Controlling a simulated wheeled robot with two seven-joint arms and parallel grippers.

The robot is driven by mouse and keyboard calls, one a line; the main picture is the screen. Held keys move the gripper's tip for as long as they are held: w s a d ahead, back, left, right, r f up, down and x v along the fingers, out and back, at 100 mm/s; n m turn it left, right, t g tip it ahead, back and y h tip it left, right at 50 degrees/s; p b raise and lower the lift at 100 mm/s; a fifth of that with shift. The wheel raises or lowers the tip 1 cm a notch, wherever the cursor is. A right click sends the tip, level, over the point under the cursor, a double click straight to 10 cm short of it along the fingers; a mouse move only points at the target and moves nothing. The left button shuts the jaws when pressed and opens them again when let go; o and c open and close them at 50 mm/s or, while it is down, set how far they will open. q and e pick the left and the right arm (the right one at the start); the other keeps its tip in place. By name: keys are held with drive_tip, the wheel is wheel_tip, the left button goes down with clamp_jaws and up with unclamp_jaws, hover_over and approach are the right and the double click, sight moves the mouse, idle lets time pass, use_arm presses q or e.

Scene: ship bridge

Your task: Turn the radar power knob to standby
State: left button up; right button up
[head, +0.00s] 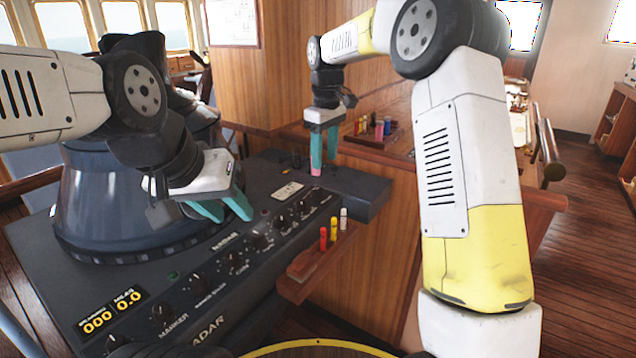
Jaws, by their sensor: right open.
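The dark radar console (215,315) runs diagonally across the lower left of the head view. It has a row of black knobs, including a marker knob (162,313) at the near end and a smaller knob (282,222) toward the far end. The labels are too small to tell which is the power knob. My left gripper (224,211), with teal fingers, is open and empty above the middle of the panel. My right gripper (323,165) points down at the console's far right end, open; a small pinkish spot shows at one fingertip. Whether it touches anything is unclear.
A wooden ledge (300,287) with red, yellow and white markers sticks out from the console's front. A large dark radar hood (105,205) stands behind the panel. Another shelf with small coloured items (380,130) lies behind my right arm. Open wooden floor is at the right.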

sight(318, 188)
drive_tip(key=shift+n+g, duration=0.3)
drive_tip(key=shift+n, duration=0.1)
drive_tip(key=f, duration=0.1)
drive_tip(key=w+a+f, duration=0.1)
drive_tip(key=w+f, duration=0.1)
drive_tip(key=shift+a+f, duration=0.1)
drive_tip(key=shift+a, duration=0.2)
wheel_tip(318, 188, down, 7)
drive_tip(key=shift+f, duration=0.15)
clamp_jaws()
